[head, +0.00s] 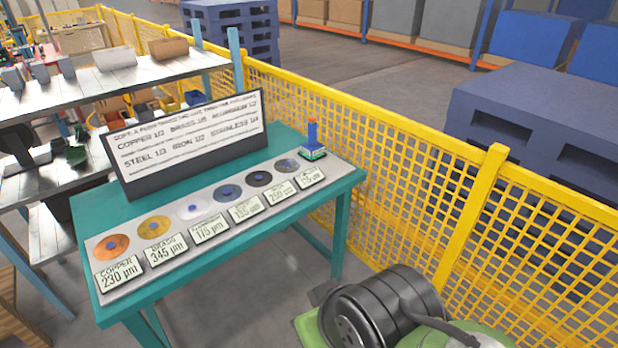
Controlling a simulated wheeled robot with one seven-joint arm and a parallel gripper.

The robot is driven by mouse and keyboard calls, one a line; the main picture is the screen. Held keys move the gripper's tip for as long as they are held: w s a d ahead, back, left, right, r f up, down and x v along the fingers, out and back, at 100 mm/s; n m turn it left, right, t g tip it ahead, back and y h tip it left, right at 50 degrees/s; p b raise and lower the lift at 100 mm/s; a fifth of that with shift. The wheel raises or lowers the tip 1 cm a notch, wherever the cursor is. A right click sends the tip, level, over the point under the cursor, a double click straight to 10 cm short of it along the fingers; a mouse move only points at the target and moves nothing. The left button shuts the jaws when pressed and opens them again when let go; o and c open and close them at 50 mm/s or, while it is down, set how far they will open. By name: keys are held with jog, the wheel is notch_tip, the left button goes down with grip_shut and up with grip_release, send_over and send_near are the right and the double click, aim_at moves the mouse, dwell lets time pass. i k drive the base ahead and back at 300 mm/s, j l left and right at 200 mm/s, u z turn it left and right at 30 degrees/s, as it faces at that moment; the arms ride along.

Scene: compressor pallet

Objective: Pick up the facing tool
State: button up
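A small tool with an upright blue handle and a green and white base (313,142) stands at the far right end of the teal table (345,178). It looks like the facing tool, but it is too small to be certain. It stands upright, just past the last disc of the row, with nothing touching its handle. My gripper is not in view.
Several metal discs with thickness labels lie on a grey strip (92,247) along the table. A lettered board (185,145) stands behind them. A yellow mesh fence (400,150) runs behind and right. A black cylindrical machine (385,305) stands in front, lower right.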

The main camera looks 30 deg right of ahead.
aim_at(312, 149)
jog(key=i+l+u, duration=0.2)
jog(key=i+l, duration=0.3)
jog(key=i+l+u, duration=0.2)
jog(key=i+l, duration=0.4)
jog(key=i+l+u, duration=0.2)
jog(key=i+l, duration=0.25)
jog(key=l, duration=0.2)
